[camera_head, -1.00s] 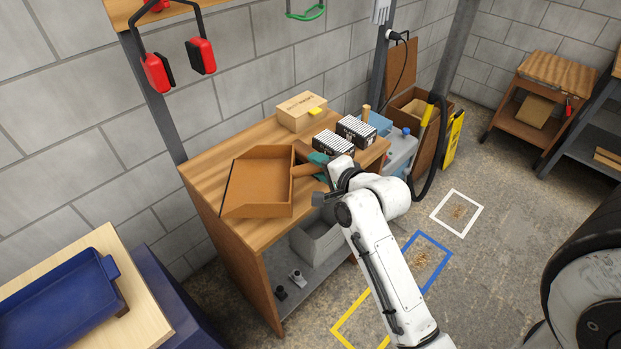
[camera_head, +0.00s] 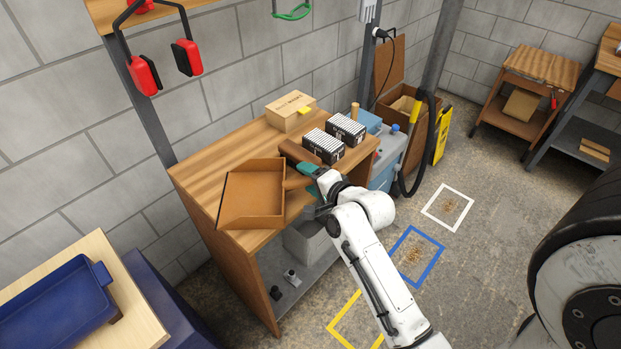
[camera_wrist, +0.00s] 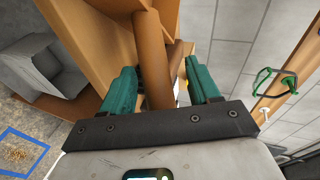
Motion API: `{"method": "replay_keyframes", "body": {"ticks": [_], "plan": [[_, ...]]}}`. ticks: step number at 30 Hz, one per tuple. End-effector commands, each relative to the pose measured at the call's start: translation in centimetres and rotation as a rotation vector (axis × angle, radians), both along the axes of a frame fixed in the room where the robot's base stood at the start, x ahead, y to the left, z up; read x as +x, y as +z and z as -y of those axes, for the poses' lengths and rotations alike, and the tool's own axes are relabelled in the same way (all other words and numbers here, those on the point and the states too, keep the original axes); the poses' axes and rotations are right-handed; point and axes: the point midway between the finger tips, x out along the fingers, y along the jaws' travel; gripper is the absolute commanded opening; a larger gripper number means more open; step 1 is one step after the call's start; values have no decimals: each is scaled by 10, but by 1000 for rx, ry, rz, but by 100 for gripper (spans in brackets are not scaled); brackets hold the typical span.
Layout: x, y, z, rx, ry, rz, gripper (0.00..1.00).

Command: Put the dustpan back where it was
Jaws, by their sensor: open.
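The orange-brown dustpan (camera_head: 252,192) lies on the left part of the wooden workbench (camera_head: 196,172). Its handle points right, toward my gripper. My gripper (camera_head: 308,172) is at the right end of the dustpan, above the bench's front edge. In the wrist view, its two teal fingers (camera_wrist: 160,88) stand apart with the brown handle (camera_wrist: 155,75) between them. I cannot tell whether either finger touches the handle. My arm hides part of the bench's right front.
A brown cylindrical thing (camera_head: 299,152) lies close behind the gripper. A cardboard box (camera_head: 288,112) and two dark striped boxes (camera_head: 323,146) stand farther back. A grey bin (camera_head: 308,248) is on the lower shelf. A blue tray (camera_head: 55,300) is on another table at left.

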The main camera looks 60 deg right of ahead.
Motion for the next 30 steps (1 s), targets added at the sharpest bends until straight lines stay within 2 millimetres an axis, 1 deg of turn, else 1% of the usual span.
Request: {"method": "replay_keyframes", "body": {"ticks": [5, 8, 11, 18, 24, 27, 30], "plan": [[0, 0, 0, 0, 0, 0, 61], [-6, 1, -2, 1, 0, -1, 61], [-17, 5, -8, 1, 0, -1, 61], [-58, 21, -27, 0, -1, -1, 61], [-87, 34, -41, 0, 0, -1, 61], [-96, 38, -45, 0, -1, -1, 61], [-100, 38, -49, -4, 9, -11, 61]]}}
